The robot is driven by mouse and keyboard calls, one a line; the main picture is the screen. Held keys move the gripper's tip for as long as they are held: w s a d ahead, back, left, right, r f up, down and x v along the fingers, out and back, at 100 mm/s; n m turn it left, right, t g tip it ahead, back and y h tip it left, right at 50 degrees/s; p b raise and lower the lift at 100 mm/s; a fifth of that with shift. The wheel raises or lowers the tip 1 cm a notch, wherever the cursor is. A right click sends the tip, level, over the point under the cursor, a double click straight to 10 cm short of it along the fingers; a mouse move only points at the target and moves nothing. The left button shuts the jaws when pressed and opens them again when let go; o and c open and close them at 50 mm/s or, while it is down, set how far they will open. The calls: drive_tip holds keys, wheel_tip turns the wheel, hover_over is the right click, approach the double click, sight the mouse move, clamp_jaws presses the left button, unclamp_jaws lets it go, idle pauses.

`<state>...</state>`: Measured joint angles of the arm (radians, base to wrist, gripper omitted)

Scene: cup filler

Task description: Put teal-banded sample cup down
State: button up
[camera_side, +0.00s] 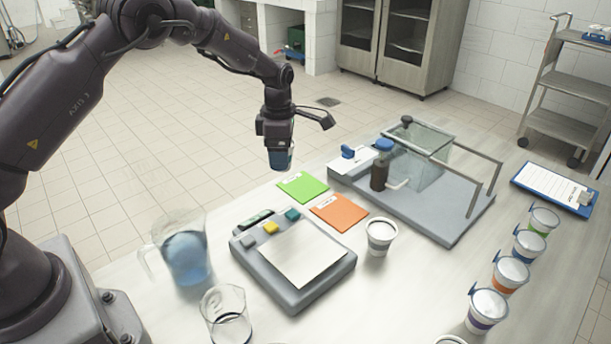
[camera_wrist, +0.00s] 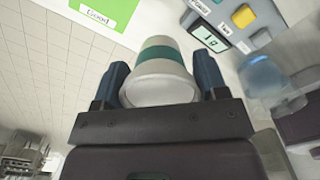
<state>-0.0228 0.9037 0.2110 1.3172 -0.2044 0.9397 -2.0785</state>
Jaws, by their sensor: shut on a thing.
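My gripper (camera_side: 280,150) is shut on the teal-banded sample cup (camera_side: 281,160), in the air behind the green card in the side view. In the wrist view the white cup with its teal band (camera_wrist: 162,54) sits between the two blue fingers of my gripper (camera_wrist: 160,80). The fingers hide most of the cup in the side view. The green card (camera_side: 303,187) lies on the table beside the orange card (camera_side: 339,213). The green card also shows in the wrist view (camera_wrist: 112,10), reading "Good".
A scale (camera_side: 293,260) with coloured buttons is in front of the cards. A blurred blue-filled jug (camera_side: 185,255) and a clear beaker (camera_side: 227,322) stand left. A filler stand (camera_side: 440,215), a white cup (camera_side: 380,240) and several banded cups (camera_side: 508,272) are right.

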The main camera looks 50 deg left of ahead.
drive_tip(key=w+f, duration=0.5)
drive_tip(key=w+a+f, duration=0.1)
drive_tip(key=w+f, duration=0.1)
drive_tip(key=w, duration=0.1)
drive_tip(key=shift+w+a+f, duration=0.1)
drive_tip(key=shift+f, duration=1.65)
drive_tip(key=shift+f, duration=0.15)
drive_tip(key=o, duration=0.9)
drive_tip(key=shift+o, duration=0.2)
wheel_tip(320, 180, up, 12)
drive_tip(key=shift+r, duration=0.25)
